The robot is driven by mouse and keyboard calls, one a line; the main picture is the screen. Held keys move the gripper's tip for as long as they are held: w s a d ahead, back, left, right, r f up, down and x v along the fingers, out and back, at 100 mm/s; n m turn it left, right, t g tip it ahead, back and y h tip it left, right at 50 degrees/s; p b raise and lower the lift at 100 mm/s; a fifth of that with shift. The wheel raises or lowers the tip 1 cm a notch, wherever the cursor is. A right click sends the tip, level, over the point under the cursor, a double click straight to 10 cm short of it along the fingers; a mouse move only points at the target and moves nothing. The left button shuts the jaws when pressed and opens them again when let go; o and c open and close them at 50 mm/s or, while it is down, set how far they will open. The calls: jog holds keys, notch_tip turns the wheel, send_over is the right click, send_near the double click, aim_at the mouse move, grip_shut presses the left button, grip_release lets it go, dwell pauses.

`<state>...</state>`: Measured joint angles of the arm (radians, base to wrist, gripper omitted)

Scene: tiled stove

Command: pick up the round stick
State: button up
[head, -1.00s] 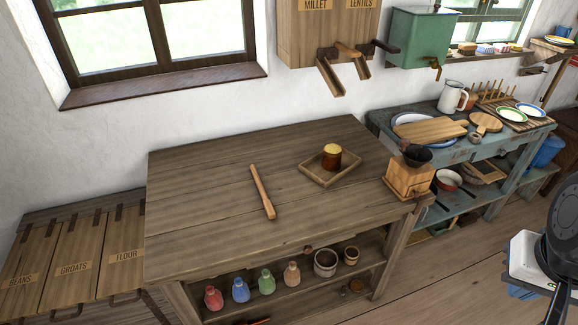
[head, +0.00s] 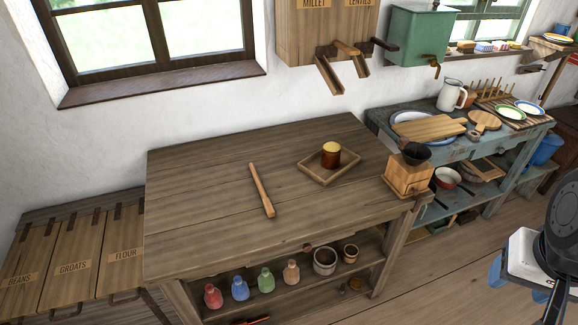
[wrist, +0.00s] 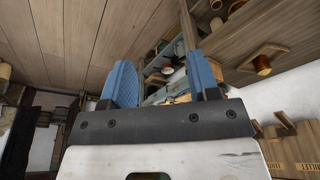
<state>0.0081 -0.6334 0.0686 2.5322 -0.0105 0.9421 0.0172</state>
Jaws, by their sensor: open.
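The round stick (head: 262,190) is a slim light-wood rod lying flat on the middle of the wooden table (head: 200,220), slanting from upper left to lower right. My gripper (head: 517,284) is at the far right of the head view, well apart from the stick. Its two blue fingers (wrist: 161,82) stand wide apart in the wrist view, with nothing between them. I cannot make out the stick in the wrist view.
A small tray (head: 346,167) with a brown jar (head: 331,155) stands right of the stick. A wooden grinder (head: 408,178) is at the table's right corner. Several coloured bottles (head: 240,288) are on the shelf below. The tabletop around the stick is clear.

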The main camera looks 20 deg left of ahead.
jog(key=shift+w, duration=0.1)
jog(key=w+a+n, duration=0.3)
jog(key=w+a, duration=0.7)
jog(key=w, duration=0.3)
jog(key=n+g, duration=0.3)
jog(key=n, duration=0.3)
send_over(265, 198)
jog(key=f, duration=2.3)
jog(key=shift+d, duration=0.2)
jog(key=shift+a+f, duration=0.2)
jog(key=shift+a, duration=0.1)
jog(key=shift+f, duration=0.1)
jog(key=shift+f, duration=1.2)
